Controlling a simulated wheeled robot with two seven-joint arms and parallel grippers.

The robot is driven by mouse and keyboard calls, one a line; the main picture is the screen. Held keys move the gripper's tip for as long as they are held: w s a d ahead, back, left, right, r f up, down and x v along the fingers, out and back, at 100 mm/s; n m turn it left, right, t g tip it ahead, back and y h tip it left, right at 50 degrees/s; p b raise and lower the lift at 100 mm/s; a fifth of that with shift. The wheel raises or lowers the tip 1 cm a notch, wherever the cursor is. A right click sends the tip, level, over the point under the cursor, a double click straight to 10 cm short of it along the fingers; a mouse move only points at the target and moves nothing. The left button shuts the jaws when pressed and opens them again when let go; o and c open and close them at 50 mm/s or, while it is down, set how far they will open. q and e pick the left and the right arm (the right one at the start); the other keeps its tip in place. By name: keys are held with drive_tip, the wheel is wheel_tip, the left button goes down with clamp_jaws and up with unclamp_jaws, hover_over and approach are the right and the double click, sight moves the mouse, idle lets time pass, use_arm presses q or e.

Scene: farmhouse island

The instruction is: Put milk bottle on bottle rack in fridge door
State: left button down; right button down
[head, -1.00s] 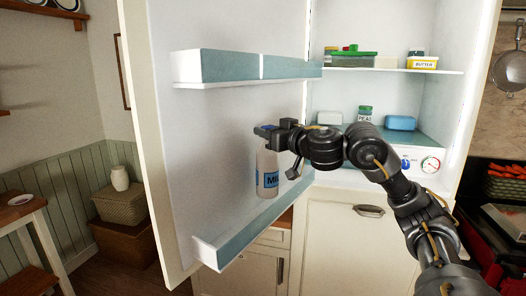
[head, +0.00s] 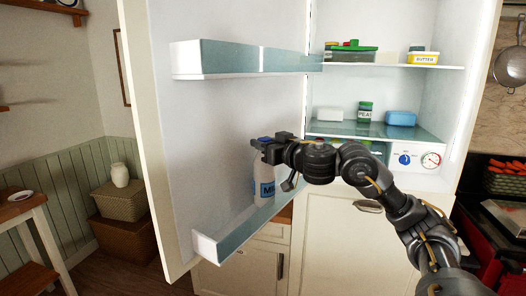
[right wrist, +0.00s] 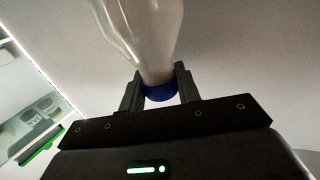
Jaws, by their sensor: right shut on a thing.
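The milk bottle (head: 264,184) is white with a blue label and a blue cap. It is upright at the lower bottle rack (head: 232,236) on the inside of the open fridge door (head: 150,150). Its base is partly hidden behind the rack's front wall. I cannot tell whether it touches the rack floor. My right gripper (head: 268,143) is shut on the bottle at its cap end. The right wrist view shows both fingers (right wrist: 160,90) on either side of the blue cap (right wrist: 160,92). My left gripper is not in view.
An upper door rack (head: 215,60) sits above the bottle. The fridge shelves to the right hold a butter tub (head: 423,58), a peas jar (head: 365,112), a blue container (head: 402,118) and other items. The lower rack looks bare in front of the bottle.

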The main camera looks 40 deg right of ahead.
drive_tip(key=shift+f, duration=0.6)
drive_tip(key=shift+w+f, duration=0.2)
drive_tip(key=shift+f, duration=0.15)
drive_tip(key=c, duration=1)
unclamp_jaws()
